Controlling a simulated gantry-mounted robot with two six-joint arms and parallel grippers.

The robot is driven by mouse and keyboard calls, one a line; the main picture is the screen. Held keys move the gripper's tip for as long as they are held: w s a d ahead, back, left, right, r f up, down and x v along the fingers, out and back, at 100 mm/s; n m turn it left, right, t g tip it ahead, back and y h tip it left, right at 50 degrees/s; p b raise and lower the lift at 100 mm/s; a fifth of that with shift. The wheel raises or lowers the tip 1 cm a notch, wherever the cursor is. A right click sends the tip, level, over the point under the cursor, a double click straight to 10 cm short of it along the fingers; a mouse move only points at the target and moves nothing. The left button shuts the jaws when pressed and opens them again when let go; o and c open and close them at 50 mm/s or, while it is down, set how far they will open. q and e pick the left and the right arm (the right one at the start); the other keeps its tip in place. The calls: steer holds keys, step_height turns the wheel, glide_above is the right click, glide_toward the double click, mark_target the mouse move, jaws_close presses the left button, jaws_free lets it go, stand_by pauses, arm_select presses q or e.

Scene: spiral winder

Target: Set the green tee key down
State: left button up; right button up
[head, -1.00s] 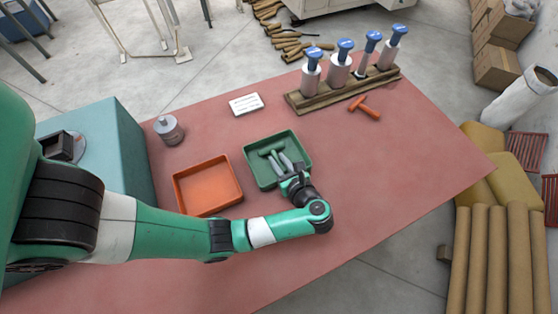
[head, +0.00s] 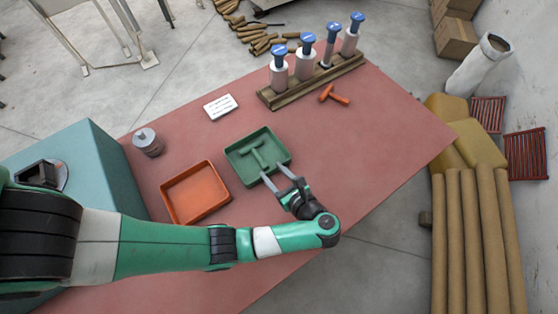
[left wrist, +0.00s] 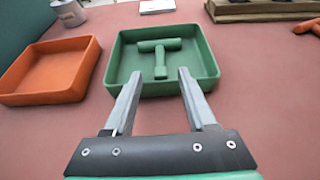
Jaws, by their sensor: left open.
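The green tee key (head: 257,155) lies in the green tray (head: 236,152). In the left wrist view the key (left wrist: 160,58) rests on the floor of the green tray (left wrist: 204,62), its crossbar toward the far wall and its stem toward me. My left gripper (head: 284,178) is open and empty at the tray's near edge, apart from the key. Its two fingers (left wrist: 158,88) show spread in the left wrist view, with the key beyond their tips. My right gripper is not in view.
An orange tray (head: 195,192) sits left of the green one. An orange tee key (head: 334,95) lies near a wooden rack (head: 310,84) holding several blue-topped spools. The table's right side is clear.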

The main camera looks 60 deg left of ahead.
arm_select(q)
steer(key=shift+w+d+r+p, duration=0.15)
steer(key=shift+d+r+p, duration=0.7)
steer(key=shift+d+p, duration=0.15)
steer(key=shift+d+f, duration=0.15)
steer(key=shift+d, duration=0.4)
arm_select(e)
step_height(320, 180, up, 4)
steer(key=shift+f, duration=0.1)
